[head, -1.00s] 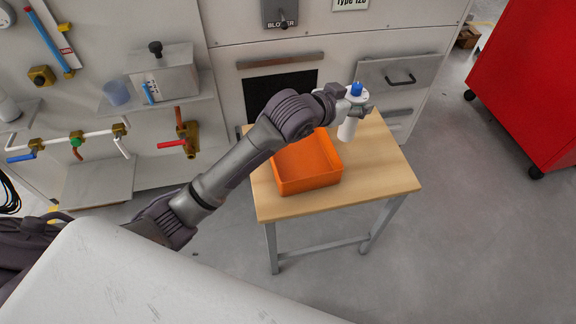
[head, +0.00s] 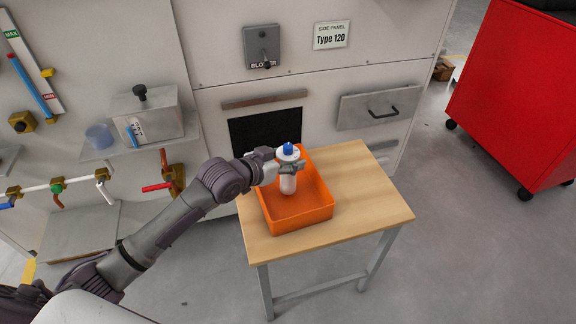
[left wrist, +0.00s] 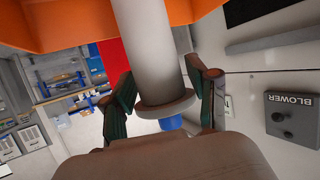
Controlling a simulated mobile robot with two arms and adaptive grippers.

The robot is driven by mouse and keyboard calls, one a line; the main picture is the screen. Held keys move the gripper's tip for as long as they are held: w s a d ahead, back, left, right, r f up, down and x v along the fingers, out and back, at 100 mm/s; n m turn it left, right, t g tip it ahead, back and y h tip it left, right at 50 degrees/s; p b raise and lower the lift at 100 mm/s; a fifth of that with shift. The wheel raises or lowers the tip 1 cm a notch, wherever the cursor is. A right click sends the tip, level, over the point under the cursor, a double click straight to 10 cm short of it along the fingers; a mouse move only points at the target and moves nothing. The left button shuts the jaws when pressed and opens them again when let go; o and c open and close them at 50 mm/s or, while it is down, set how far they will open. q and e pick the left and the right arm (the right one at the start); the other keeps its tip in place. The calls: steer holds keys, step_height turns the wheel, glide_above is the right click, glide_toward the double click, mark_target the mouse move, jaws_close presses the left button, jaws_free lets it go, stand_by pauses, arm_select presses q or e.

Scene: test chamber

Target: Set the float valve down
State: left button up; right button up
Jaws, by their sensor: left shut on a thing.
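The float valve (head: 288,184) is a white cylinder with a wide collar and a blue top. It stands upright in my left gripper (head: 287,168), over or inside the orange tray (head: 298,222) on the wooden table. I cannot tell whether its lower end touches the tray floor. In the left wrist view the fingers of my left gripper (left wrist: 165,97) close around the grey-white body of the float valve (left wrist: 148,50), next to its collar. The orange tray (left wrist: 75,22) fills the top of that view. My right gripper is not in view.
The wooden table (head: 370,205) is bare to the right of the tray. A wall panel with a blower switch (head: 262,47) stands behind it. A red cabinet (head: 520,95) is at the right. Valves and a shelf (head: 150,145) are on the left wall.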

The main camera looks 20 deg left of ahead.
arm_select(q)
steer(key=shift+f, duration=0.85)
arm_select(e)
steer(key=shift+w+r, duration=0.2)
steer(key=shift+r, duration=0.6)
arm_select(q)
steer(key=shift+f, duration=0.1)
steer(key=o, duration=1.4)
steer(key=shift+s, duration=0.1)
steer(key=p+v, duration=0.2)
steer(key=v, duration=1)
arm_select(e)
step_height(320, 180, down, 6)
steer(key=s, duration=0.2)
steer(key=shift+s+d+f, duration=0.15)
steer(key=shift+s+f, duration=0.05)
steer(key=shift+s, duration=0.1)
